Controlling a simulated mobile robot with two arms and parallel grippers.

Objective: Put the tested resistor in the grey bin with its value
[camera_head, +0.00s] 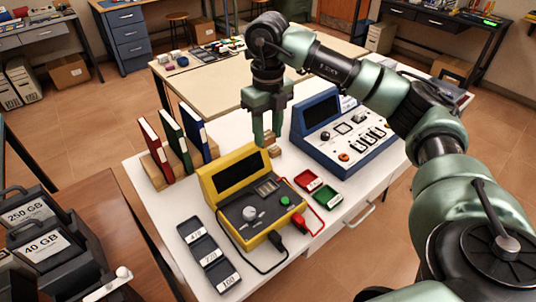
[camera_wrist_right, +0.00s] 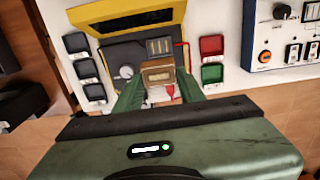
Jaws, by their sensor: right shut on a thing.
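My right gripper (camera_head: 267,137) is above the table, behind the yellow tester (camera_head: 235,159). In the wrist view it is shut on a small tan block (camera_wrist_right: 158,74), which I take to be the resistor; its value cannot be read. The tester has a dark screen, a knob and a slotted panel (camera_head: 267,187). Three dark grey bins stand in a row left of the tester: the rear bin (camera_head: 188,229), whose label is hard to read, the 220 bin (camera_head: 203,250) and the 100 bin (camera_head: 218,273). My left gripper is not in view.
A red tray (camera_head: 308,181) and a green tray (camera_head: 327,196) lie right of the tester. A blue instrument (camera_head: 350,150) stands behind them. Upright binders (camera_head: 172,137) stand at the back left. Red and black leads hang at the tester's front.

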